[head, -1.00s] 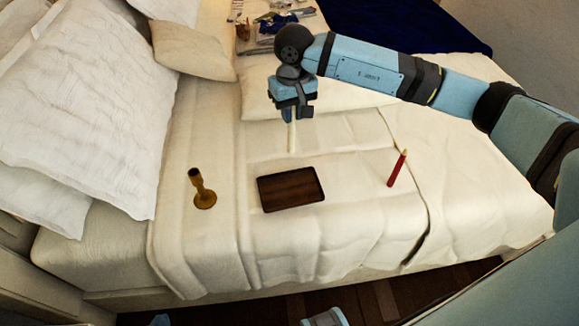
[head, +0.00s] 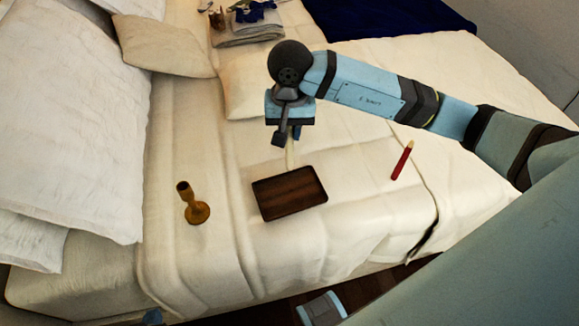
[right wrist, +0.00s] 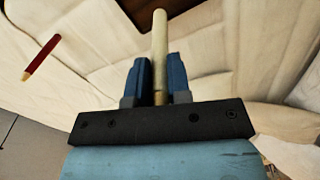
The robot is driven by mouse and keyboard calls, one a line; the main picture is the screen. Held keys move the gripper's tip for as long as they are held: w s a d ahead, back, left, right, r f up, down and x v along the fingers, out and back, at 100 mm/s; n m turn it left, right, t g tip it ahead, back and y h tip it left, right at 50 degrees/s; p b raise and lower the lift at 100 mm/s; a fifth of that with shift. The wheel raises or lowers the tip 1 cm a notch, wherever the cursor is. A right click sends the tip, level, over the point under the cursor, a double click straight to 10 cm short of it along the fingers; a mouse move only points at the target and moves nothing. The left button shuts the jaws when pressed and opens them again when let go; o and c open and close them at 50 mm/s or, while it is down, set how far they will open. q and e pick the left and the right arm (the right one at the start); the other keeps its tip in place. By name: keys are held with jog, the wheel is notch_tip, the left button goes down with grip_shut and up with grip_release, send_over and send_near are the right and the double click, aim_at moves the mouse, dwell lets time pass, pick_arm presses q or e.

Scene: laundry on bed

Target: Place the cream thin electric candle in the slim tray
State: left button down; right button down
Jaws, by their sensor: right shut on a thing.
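The cream thin candle (head: 291,155) is held by my right gripper (head: 287,136), pointing down just behind the slim tray. My right gripper is shut on it. In the right wrist view the candle (right wrist: 159,50) stands out between the two blue fingers (right wrist: 159,80), its far end overlapping the tray. The slim tray (head: 290,192) is dark brown, rectangular and empty, on the bed; its edge shows in the right wrist view (right wrist: 190,14). A small blue tip of my left gripper (head: 152,316) shows at the bottom edge of the head view; its jaws cannot be made out.
A brass candlestick (head: 192,205) stands left of the tray. Pillows (head: 70,110) fill the left; folded clothes (head: 248,25) lie at the back. Bed around the tray is clear.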

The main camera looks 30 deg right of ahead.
aim_at(289, 164)
notch_tip(289, 164, down, 12)
jog(key=shift+f, duration=0.1)
pick_arm(q)
jog(key=shift+w+a, duration=0.2)
jog(key=shift+f+b, duration=0.1)
jog(key=shift+b, duration=0.2)
pick_arm(e)
jog(key=shift+f, duration=0.2)
jog(key=c, duration=1.1)
grip_release()
jog(key=shift+r, duration=0.1)
pick_arm(q)
jog(key=shift+d, duration=0.1)
pick_arm(e)
jog(key=shift+o, duration=0.2)
pick_arm(q)
jog(key=shift+r, duration=0.2)
pick_arm(e)
jog(key=shift+r, duration=0.1)
